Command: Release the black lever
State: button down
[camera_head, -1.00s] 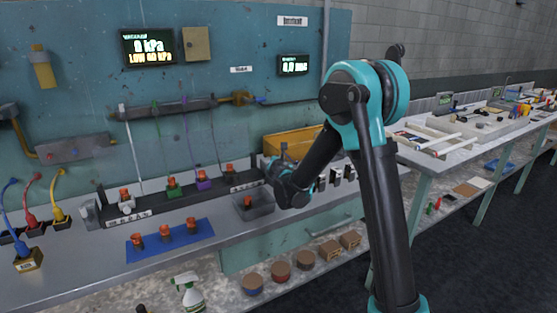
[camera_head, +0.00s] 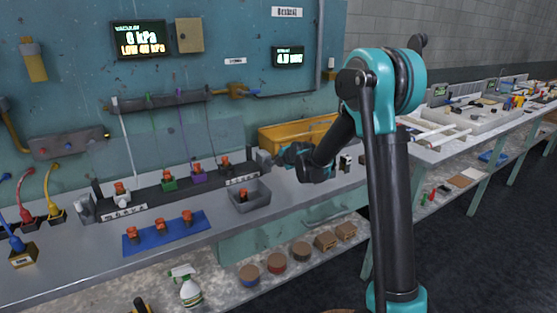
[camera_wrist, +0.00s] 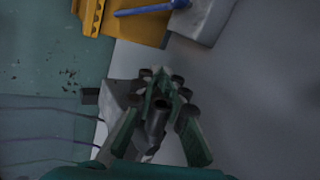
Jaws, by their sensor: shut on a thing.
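My gripper (camera_head: 283,157) is at the right end of the long black rail, beside a small grey block (camera_head: 264,161). In the wrist view its dark fingers (camera_wrist: 158,95) are closed around a dark, round-ended piece (camera_wrist: 158,118), which looks like the black lever. The fingers and the arm hide most of the lever, and it cannot be made out in the head view. The grey block also shows in the wrist view (camera_wrist: 113,108), just left of the fingers.
A yellow bin (camera_head: 290,133) stands behind the gripper. A grey tray (camera_head: 250,196) with an orange-topped piece sits in front. A blue mat (camera_head: 150,240) with orange-topped pieces lies left. The vacuum display (camera_head: 138,39) reads about 6 kPa.

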jog(key=shift+a+f+m+g+y, duration=0.1)
jog(key=shift+f+m+g+y, duration=0.4)
jog(key=shift+m, duration=0.1)
jog(key=shift+s, duration=0.1)
jog(key=c, duration=1.6)
grip_release()
